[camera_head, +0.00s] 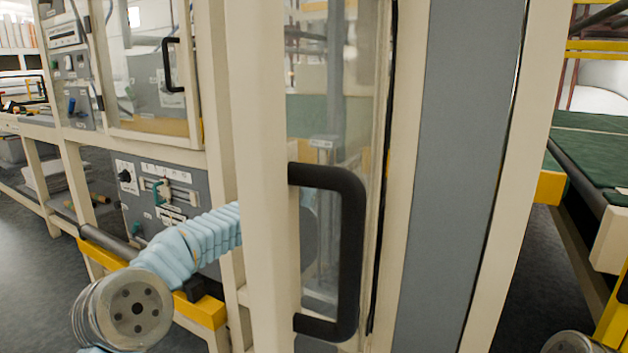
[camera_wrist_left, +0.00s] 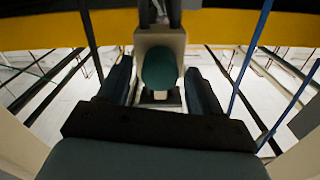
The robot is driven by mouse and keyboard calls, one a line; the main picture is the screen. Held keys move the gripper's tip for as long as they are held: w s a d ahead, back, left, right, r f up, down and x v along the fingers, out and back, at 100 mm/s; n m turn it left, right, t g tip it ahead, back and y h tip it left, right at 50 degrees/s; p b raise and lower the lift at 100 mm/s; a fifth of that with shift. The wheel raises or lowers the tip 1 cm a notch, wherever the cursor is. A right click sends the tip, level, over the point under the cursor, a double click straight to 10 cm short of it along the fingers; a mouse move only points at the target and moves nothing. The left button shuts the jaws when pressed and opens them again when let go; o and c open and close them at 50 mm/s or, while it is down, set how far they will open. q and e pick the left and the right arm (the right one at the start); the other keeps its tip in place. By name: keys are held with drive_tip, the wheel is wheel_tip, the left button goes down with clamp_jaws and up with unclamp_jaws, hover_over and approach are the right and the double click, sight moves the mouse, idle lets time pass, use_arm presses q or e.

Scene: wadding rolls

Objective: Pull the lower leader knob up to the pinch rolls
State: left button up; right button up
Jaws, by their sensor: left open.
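In the left wrist view a rounded dark teal knob (camera_wrist_left: 160,67) sits on a cream block, which I take to be the lower leader knob. My left gripper (camera_wrist_left: 158,74) is open, with one dark finger on each side of the knob. A gap shows on both sides, so the fingers look apart from it. In the head view my left arm in its light blue sleeve reaches behind a cream post, which hides the gripper and this knob. I cannot make out the pinch rolls. My right gripper is out of view.
A large black handle (camera_head: 350,250) on the cream-framed door (camera_head: 268,180) stands close in front. A grey control panel (camera_head: 165,200) and a yellow rail (camera_head: 205,308) lie left. In the left wrist view a yellow beam (camera_wrist_left: 230,27) crosses beyond the knob, and thin blue rods run alongside.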

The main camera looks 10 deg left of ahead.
use_arm(q)
drive_tip(key=b+v, duration=0.3)
drive_tip(key=v, duration=1)
drive_tip(key=shift+s, duration=0.4)
drive_tip(key=shift+a, duration=0.1)
